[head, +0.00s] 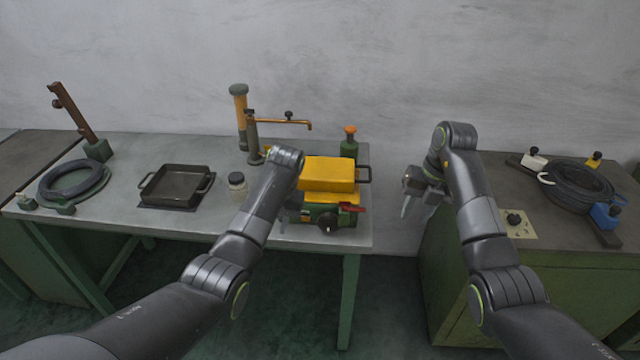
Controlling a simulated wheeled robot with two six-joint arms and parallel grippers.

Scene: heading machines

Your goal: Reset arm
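My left arm comes in from the lower left. Its gripper (287,215) is mostly hidden behind the arm's wrist, over the front of the left table beside the yellow and green machine (328,175). I cannot tell whether it is open or touching the machine. My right gripper (420,206) hangs over the gap between the two tables, with fingers pointing down. Its fingertips look apart and nothing shows between them.
The left table (220,150) holds a black tray (174,184), a jar (237,186), a copper tap (284,120), a green bottle (349,143) and a coiled hose (73,181). The right cabinet (555,252) carries a black coil (580,186) and a blue block (605,215).

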